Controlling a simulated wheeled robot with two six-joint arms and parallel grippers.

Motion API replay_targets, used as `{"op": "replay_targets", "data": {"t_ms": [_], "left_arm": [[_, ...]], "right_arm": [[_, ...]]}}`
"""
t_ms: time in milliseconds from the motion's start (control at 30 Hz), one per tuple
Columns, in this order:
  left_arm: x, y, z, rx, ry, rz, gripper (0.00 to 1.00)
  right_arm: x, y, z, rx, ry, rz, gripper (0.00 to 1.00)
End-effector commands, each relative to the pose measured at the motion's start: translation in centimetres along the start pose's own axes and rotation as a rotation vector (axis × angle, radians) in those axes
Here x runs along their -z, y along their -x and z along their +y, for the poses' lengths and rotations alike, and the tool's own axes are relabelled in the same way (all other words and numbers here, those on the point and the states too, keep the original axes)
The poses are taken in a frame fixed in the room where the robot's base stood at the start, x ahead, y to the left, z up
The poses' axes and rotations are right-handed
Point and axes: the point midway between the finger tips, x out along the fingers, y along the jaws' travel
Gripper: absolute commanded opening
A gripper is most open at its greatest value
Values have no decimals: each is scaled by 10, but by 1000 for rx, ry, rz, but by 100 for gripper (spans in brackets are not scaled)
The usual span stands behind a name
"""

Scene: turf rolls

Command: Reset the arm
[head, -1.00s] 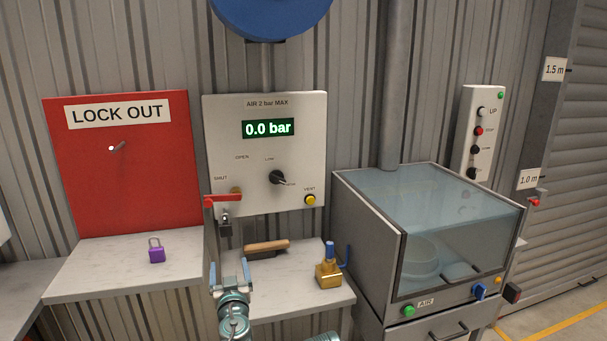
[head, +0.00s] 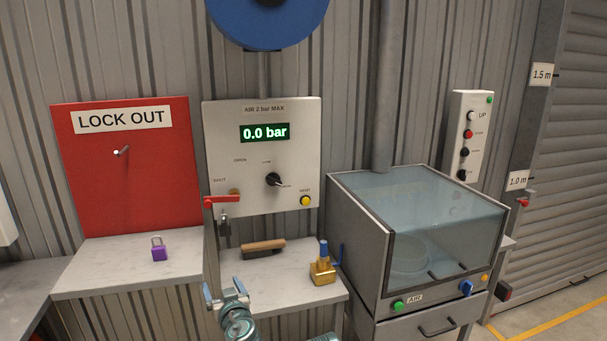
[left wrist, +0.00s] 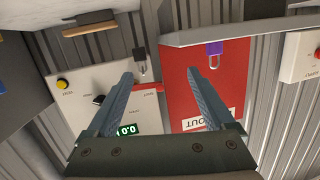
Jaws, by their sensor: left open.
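My left gripper (head: 226,290) is open and empty in front of the gap between the two shelves, below the air panel (head: 230,150). In the left wrist view its two fingers (left wrist: 162,72) stand wide apart, with the panel and the red lock-out board (left wrist: 225,90) behind them. A purple padlock (head: 159,250) stands on the left shelf. A dark padlock (head: 224,226) hangs below the red valve lever (head: 222,200). The panel's display reads 0.0 bar. Part of my right arm may show at the bottom edge, but its gripper is not in view.
On the right shelf (head: 285,282) lie a wooden-handled brush (head: 263,249) and a brass valve piece with a blue top (head: 322,268). A glass-topped cabinet (head: 372,250) stands close to the right. A blue reel (head: 268,28) hangs above the panel.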

Motion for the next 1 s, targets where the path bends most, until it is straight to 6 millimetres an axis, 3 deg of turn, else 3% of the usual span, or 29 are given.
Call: {"op": "replay_targets", "data": {"t_ms": [167, 267, 367, 500, 600, 700, 833, 1000], "left_arm": [[-21, 18, -6, 69, -69, -189, 87], [-44, 39, -6, 84, -140, -363, 87], [-75, 78, 2, 45, -254, -611, 87], [-113, 150, 20, -131, -442, -961, 87], [-127, 195, 32, -282, -551, -1134, 87], [-133, 227, 39, -403, -624, -1240, 87], [-136, 248, 43, -491, -670, -1304, 87], [-137, 252, 43, -509, -681, -1317, 87]], "right_arm": [[-1, 21, 2, 0, 0, 0, 0], [-2, 34, 3, 0, 0, 0, 0], [-3, 52, 5, 0, 0, 0, 0], [-4, 71, 7, 0, 0, 0, 0], [-5, 80, 8, 0, -1, 0, 0], [-5, 84, 8, 0, -1, 0, 0], [-5, 86, 8, 0, -1, 0, 0], [-5, 86, 8, 0, -1, 0, 0]]}}
